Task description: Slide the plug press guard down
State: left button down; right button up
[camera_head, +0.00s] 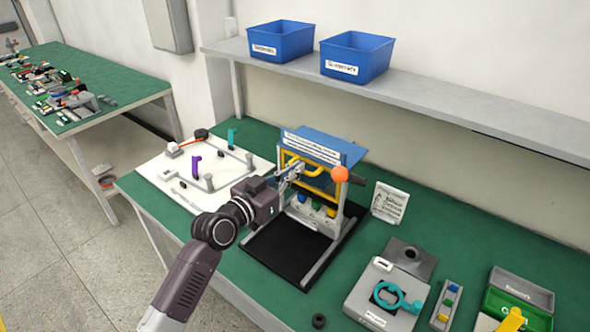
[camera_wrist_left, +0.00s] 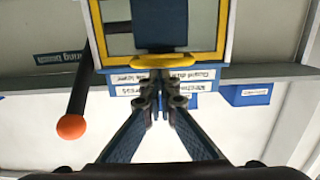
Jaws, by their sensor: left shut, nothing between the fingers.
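The plug press (camera_head: 325,215) stands on the green bench, with a blue top and a black base plate. Its guard (camera_head: 312,157) is a yellow-edged frame high on the press front; the guard (camera_wrist_left: 95,30) also fills the top of the left wrist view. A yellow handle (camera_wrist_left: 165,61) sits on the guard's edge. My left gripper (camera_head: 290,178) is in front of the guard, shut and empty. In the left wrist view its fingertips (camera_wrist_left: 160,95) are together close to the handle; I cannot tell whether they touch it. My right gripper is not in view.
An orange lever ball (camera_head: 340,174) sticks out at the press's right, close to my gripper. A white board (camera_head: 165,175) with small parts lies left. A grey fixture (camera_head: 375,300), a green bin (camera_head: 520,290) and a sign (camera_head: 390,203) stand right. A shelf with blue bins (camera_head: 357,57) runs above.

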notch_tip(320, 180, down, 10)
jog(key=b, duration=1)
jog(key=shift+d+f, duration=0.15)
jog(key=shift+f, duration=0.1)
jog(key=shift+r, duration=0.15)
